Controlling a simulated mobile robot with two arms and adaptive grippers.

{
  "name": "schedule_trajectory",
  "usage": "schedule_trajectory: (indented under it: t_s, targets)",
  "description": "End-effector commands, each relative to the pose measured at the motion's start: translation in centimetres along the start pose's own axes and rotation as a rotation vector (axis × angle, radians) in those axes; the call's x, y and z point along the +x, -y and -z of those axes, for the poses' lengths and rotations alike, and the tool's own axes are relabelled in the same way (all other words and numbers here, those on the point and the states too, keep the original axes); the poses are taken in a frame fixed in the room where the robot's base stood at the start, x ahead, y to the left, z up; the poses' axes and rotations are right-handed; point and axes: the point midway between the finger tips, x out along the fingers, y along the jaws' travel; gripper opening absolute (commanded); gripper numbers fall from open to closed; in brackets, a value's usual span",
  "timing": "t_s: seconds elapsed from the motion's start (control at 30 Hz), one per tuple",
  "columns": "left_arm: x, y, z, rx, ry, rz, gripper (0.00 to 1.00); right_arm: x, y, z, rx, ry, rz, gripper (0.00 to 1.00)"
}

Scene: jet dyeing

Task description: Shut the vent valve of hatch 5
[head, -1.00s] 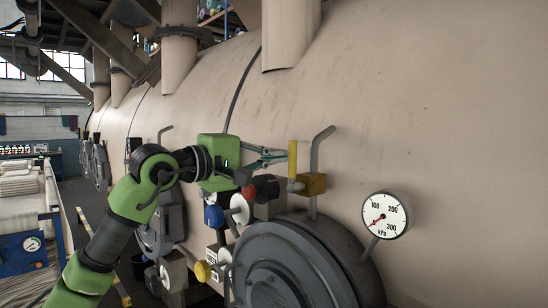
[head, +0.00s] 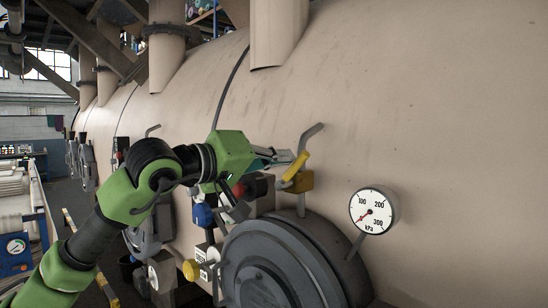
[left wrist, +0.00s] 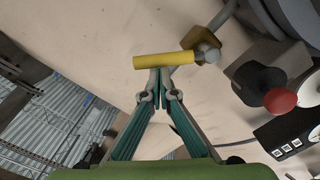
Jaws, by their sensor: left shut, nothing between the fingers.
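The lever leans up to the right, clearly off upright. In the left wrist view the lever (left wrist: 166,61) lies across the picture just beyond the fingertips. My left gripper (head: 284,157) is shut and empty, its tips at the lever's left side, touching or very close. The tips also show in the left wrist view (left wrist: 160,76). No hatch number is readable. My right gripper is out of view.
A red knob (left wrist: 281,101), a blue knob (head: 203,215) and a yellow knob (head: 191,269) sit close left of the hatch. A pressure gauge (head: 372,210) stands right of the valve, its needle near the low end. The beige vessel wall (head: 400,120) lies close behind.

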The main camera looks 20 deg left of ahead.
Motion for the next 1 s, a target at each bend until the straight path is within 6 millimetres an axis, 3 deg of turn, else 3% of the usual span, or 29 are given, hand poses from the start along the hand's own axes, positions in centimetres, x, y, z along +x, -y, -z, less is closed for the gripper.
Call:
schedule_trajectory:
  t_s: [0.6, 1.0]
  targets:
    - [0.2, 0.0, -4.5, 0.558, 0.002, 0.027, 0.00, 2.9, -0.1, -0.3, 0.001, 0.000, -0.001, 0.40]
    - [0.3, 0.5, -5.9, 0.546, 0.003, 0.028, 0.00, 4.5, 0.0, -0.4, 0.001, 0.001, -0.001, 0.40]
